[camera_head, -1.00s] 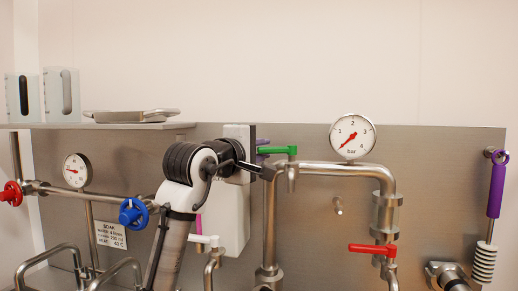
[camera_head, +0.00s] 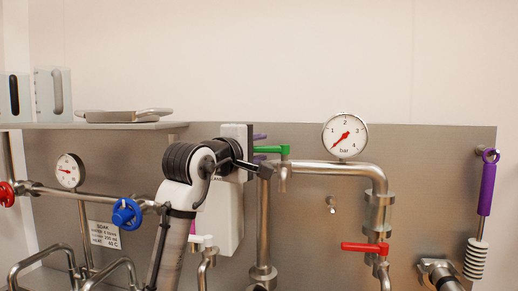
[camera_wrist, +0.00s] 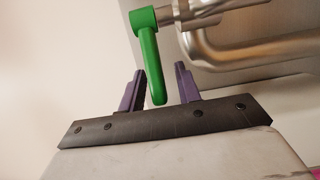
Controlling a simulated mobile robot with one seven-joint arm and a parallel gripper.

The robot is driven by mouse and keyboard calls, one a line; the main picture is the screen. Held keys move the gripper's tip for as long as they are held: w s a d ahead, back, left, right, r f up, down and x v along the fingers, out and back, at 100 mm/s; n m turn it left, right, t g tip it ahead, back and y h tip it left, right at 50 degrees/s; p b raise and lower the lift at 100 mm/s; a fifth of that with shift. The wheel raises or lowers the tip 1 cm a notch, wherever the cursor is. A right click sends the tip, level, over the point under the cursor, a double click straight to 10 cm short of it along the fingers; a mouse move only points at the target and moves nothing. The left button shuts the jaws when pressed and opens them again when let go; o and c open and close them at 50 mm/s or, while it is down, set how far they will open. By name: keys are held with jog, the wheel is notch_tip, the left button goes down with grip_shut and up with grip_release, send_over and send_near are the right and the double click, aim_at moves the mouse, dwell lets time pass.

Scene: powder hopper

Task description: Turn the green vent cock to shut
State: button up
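The green vent cock (camera_head: 272,150) has its lever lying level in the head view, pointing left from its pivot on the steel pipe. It also shows in the wrist view (camera_wrist: 148,62), with the lever reaching down between my fingers. My gripper (camera_head: 260,147) is at the lever's free end. In the wrist view my gripper (camera_wrist: 160,84) is open, with one purple finger on each side of the lever. Gaps show on both sides of the lever, so it does not look clamped.
A pressure gauge (camera_head: 345,135) stands right of the green cock. A red lever (camera_head: 365,247) is lower right. A blue handwheel (camera_head: 126,213) is on the left pipe. A purple-handled brush (camera_head: 487,190) hangs at the far right. The bent steel pipe (camera_head: 330,168) runs close by my gripper.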

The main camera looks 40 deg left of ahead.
jog(key=s+d+b, duration=0.2)
jog(key=s+d, duration=0.2)
jog(key=s, duration=0.3)
jog(key=shift+s+d, duration=0.15)
jog(key=shift+s, duration=0.2)
